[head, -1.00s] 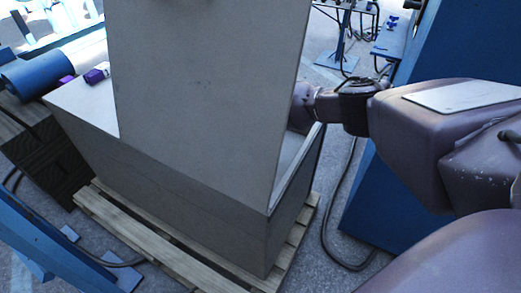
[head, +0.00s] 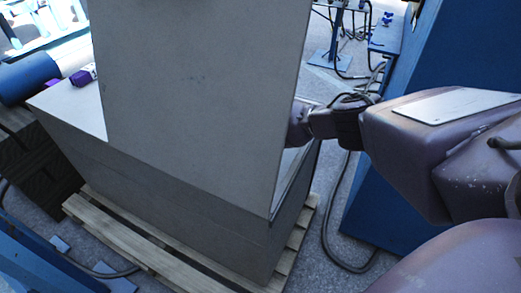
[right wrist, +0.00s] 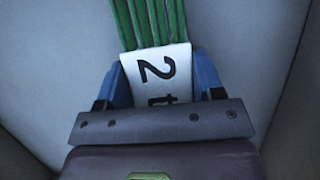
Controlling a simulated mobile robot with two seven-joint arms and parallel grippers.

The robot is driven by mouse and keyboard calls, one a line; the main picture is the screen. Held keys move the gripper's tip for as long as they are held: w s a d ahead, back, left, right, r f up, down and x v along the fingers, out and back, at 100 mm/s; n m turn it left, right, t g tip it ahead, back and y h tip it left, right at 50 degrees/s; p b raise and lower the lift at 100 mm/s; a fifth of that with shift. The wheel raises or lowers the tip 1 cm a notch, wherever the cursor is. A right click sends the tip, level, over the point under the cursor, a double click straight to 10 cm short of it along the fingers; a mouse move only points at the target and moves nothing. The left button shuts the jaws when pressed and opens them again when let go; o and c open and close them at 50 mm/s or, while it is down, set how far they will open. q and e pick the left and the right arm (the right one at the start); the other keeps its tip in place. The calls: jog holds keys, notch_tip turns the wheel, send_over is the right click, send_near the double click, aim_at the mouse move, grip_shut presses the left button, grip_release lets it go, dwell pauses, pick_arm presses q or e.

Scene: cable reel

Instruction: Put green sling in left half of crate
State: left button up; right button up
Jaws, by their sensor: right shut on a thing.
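In the right wrist view, my right gripper (right wrist: 160,78) is shut on the green sling (right wrist: 148,22). Its blue fingers stand either side of the sling's white label (right wrist: 158,75), marked "2 t". Green strands run up from the label out of the picture, with plain grey surfaces around them. In the head view, the grey crate (head: 165,215) stands on a wooden pallet. A tall grey panel (head: 195,100) rises from it and hides much of its inside. My right arm reaches behind this panel from the right, so the gripper and sling are hidden there. My left gripper is not in view.
A purple object (head: 83,74) lies on the crate's left part, near blue cylinders (head: 28,78). The wooden pallet (head: 130,240) sticks out below the crate. A large blue structure (head: 385,200) stands close on the right, with a dark cable (head: 335,225) on the floor beside it.

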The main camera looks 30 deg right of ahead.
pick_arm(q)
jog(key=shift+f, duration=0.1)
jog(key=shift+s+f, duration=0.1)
pick_arm(e)
jog(key=o, duration=1.4)
jog(key=shift+o, duration=0.2)
jog(key=shift+r, duration=0.25)
pick_arm(q)
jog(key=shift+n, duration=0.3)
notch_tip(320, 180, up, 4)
jog(key=p, duration=0.5)
pick_arm(e)
jog(key=v, duration=1.1)
jog(key=shift+r, duration=0.35)
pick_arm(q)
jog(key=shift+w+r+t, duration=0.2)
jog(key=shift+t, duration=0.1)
pick_arm(e)
jog(key=shift+a, duration=0.15)
